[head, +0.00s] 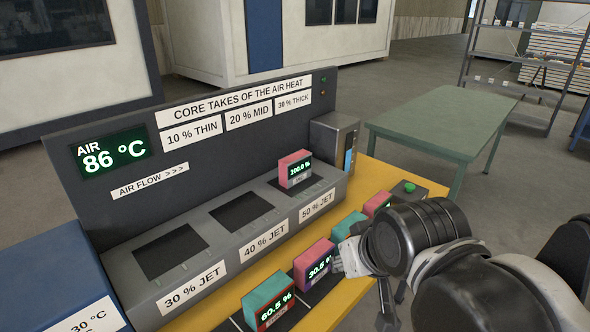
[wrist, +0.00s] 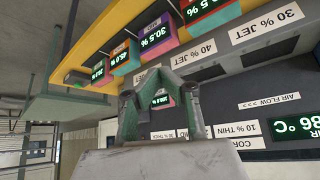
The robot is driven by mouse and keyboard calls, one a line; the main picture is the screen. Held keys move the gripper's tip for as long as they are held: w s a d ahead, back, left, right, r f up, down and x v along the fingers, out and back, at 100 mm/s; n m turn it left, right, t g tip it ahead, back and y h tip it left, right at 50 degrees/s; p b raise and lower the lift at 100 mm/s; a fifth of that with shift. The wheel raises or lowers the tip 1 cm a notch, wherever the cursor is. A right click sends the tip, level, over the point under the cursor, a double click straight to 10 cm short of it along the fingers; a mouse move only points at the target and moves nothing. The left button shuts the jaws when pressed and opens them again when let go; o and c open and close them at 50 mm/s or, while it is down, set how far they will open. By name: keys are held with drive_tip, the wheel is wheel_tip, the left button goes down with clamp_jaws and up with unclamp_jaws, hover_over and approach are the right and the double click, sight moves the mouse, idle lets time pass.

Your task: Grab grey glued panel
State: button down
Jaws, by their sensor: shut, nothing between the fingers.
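I cannot make out any piece that is clearly a grey glued panel in either view. In that view the bench appears upside down behind the fingers. A display block (wrist: 160,101) shows between the fingers, in the background and not held. In the head view my wrist covers part of the bench's front right, and the fingertips cannot be told clearly.
A grey station with three slots stands on a yellow bench (head: 425,183). A pink block (head: 295,160) sits at the 50 % JET slot. Several display blocks, including a teal one (head: 266,289), line the front. A green table (head: 440,118) stands behind right; a shelf (head: 527,60) lies beyond.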

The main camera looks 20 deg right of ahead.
drive_tip(key=c, duration=2.4)
unclamp_jaws()
drive_tip(key=shift+c, duration=0.2)
drive_tip(key=o, duration=1.4)
